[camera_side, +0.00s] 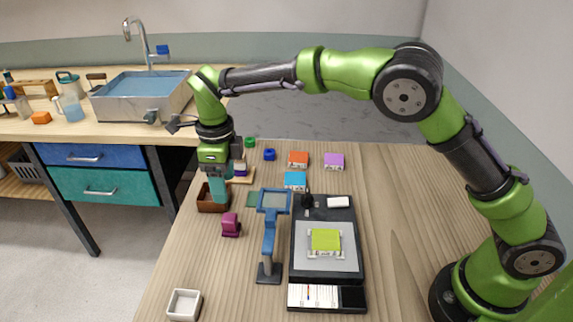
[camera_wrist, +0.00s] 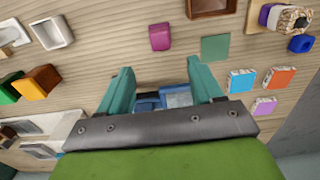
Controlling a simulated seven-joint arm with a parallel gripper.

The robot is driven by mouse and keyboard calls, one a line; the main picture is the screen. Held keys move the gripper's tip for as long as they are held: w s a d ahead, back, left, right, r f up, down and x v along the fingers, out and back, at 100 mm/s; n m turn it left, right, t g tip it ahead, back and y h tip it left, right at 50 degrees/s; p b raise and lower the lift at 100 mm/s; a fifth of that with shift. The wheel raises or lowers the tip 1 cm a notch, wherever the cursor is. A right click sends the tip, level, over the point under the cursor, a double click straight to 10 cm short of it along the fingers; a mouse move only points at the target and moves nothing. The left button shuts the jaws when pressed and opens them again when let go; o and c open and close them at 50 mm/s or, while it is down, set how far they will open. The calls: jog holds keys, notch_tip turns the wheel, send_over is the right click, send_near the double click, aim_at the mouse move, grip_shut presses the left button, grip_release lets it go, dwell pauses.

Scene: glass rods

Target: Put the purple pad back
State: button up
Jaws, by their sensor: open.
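The purple pad (camera_side: 334,161) lies flat on the table toward the back, just right of an orange pad (camera_side: 298,160). In the wrist view the purple pad (camera_wrist: 265,106) lies right of my gripper, apart from it, with the orange pad (camera_wrist: 279,77) and a blue pad (camera_wrist: 242,81) close by. My gripper (camera_side: 218,200) points down at the table's left side, in front of a brown box in the side view. Its teal fingers (camera_wrist: 160,66) are spread with nothing held between them. A yellow-green pad (camera_side: 325,240) sits on the black-framed plate (camera_side: 296,262).
A blue upright stand (camera_side: 268,240) rises between my gripper and the plate. A magenta block (camera_side: 231,225), the brown box (camera_side: 201,205) and a flat green square (camera_wrist: 215,47) are near my gripper. A small white tray (camera_side: 184,304) stands in front.

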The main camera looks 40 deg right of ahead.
jog(key=s+d+r+n+t+y, duration=0.2)
jog(key=s+d+r+n+t, duration=0.1)
jog(key=s+d+r+n, duration=0.8)
jog(key=s+d+n+t, duration=0.4)
jog(key=s+d+n, duration=0.4)
jog(key=s+n, duration=0.4)
jog(key=shift+s+d, duration=0.15)
jog(key=shift+s, duration=0.55)
jog(key=shift+r, duration=0.15)
